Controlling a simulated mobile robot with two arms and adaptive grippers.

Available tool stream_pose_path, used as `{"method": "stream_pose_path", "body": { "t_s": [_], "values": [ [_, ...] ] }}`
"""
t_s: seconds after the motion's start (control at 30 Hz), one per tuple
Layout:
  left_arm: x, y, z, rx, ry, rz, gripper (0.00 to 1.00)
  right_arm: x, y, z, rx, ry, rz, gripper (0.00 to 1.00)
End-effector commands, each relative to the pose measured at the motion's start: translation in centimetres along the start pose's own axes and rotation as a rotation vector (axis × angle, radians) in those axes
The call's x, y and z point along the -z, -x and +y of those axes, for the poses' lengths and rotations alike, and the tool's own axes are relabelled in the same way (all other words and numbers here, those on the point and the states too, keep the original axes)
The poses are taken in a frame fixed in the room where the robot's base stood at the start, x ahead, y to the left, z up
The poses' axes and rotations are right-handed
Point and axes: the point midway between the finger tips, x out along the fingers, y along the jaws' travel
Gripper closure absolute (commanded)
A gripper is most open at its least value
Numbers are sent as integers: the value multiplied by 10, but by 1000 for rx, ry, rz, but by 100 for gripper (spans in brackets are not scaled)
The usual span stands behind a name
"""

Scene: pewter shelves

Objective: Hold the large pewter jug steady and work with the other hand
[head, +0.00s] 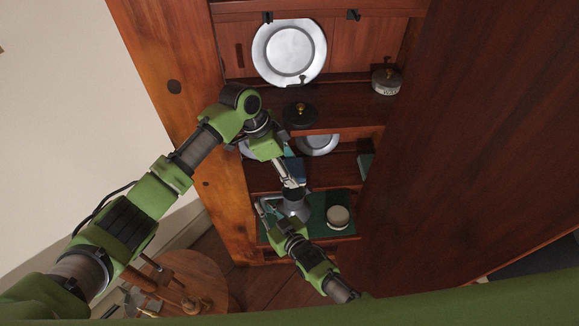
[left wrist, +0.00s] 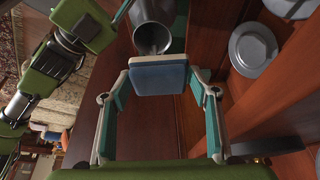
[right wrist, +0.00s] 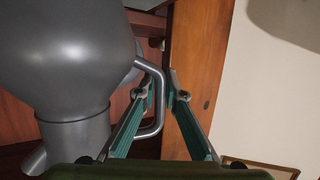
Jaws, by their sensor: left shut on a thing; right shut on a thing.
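The large pewter jug (head: 294,207) stands on the green-covered lower shelf in the head view. Its grey body fills the left of the right wrist view (right wrist: 65,60), and its open mouth shows at the top of the left wrist view (left wrist: 152,35). My right gripper (head: 270,214) is shut on the jug's handle (right wrist: 158,115), at the jug's side. My left gripper (head: 290,182) is above the jug and shut on a blue block-like thing with a pale edge (left wrist: 158,78). Its underside is hidden. I cannot tell whether it touches the jug.
A pale round-topped pot (head: 338,215) stands right of the jug. A large plate (head: 289,50) leans on the upper shelf, with a dark lidded pot (head: 299,115) and a labelled tin (head: 386,80) below. A wooden panel (head: 470,130) closes the right side. A round stool (head: 185,280) stands lower left.

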Motion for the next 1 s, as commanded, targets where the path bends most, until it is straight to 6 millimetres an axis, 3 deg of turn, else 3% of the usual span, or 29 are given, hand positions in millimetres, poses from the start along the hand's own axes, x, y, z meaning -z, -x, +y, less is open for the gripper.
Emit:
{"method": "stream_pose_path", "body": {
  "t_s": [0.2, 0.23, 0.3, 0.73, 1.0],
  "values": [
    [0, 0, 0, 0, 0, 0, 62, -1, 0, -1, 0, -4, -2, 100],
    [0, 0, 0, 0, 0, 0, 62, -1, 0, -1, 0, -4, -2, 85],
    [0, 0, 0, 0, 0, 0, 62, -1, 0, 0, 0, -4, -2, 71],
    [0, 0, 0, 0, 0, 0, 62, -1, 4, 0, 0, -1, 0, 71],
    [0, 0, 0, 0, 0, 0, 62, -2, 34, 0, 0, -1, -2, 71]
  ]
}}
